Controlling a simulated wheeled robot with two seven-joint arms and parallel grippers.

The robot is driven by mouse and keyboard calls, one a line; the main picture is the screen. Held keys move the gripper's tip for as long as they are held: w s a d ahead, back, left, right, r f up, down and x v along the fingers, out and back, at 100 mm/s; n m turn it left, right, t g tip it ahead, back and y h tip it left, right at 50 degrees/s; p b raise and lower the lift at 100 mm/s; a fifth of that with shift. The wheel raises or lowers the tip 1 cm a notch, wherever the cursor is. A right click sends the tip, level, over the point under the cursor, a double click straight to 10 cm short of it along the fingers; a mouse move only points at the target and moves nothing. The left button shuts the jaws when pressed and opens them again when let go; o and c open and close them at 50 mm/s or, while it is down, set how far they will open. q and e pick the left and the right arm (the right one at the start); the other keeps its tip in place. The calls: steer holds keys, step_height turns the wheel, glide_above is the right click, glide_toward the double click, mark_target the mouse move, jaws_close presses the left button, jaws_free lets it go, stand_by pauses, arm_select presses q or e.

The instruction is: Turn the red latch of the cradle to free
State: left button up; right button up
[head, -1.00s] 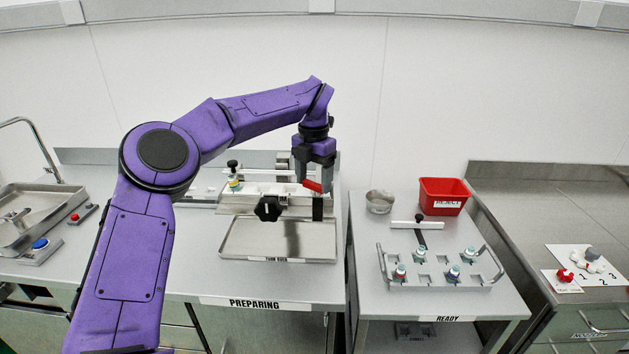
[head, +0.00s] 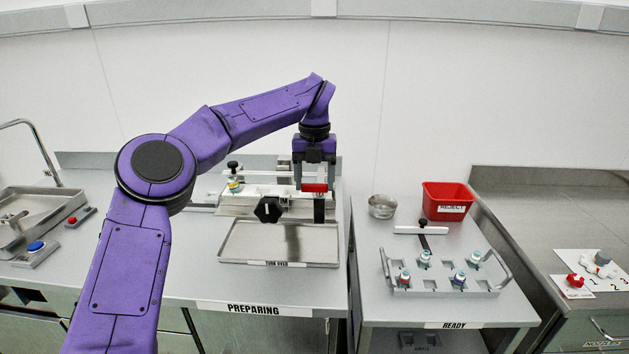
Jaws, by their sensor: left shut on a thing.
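The red latch (head: 314,188) of the cradle (head: 268,203) is at the cradle's right end, above a dark post, and lies about level in the picture. My left gripper (head: 315,184) reaches down from above and is shut on the red latch, with a finger at each end of its visible part. A black knob (head: 267,210) is at the front of the cradle. A vial (head: 234,183) with a coloured band is at the cradle's left end, under a black-topped post. My right gripper is not in view.
A steel tray (head: 240,255) lies in front of the cradle. To the right, a rack (head: 440,285) holds several vials, with a red reject bin (head: 447,200) and a steel bowl (head: 382,205) behind it. A sink (head: 45,210) is at the far left.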

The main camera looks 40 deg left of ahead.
mark_target(314, 184)
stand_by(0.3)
arm_select(q)
steer(key=o, duration=1)
steer(key=shift+a+f, duration=0.1)
steer(key=shift+o, duration=0.2)
step_height(314, 184, up, 11)
steer(key=p, duration=0.3)
steer(key=shift+f, duration=0.2)
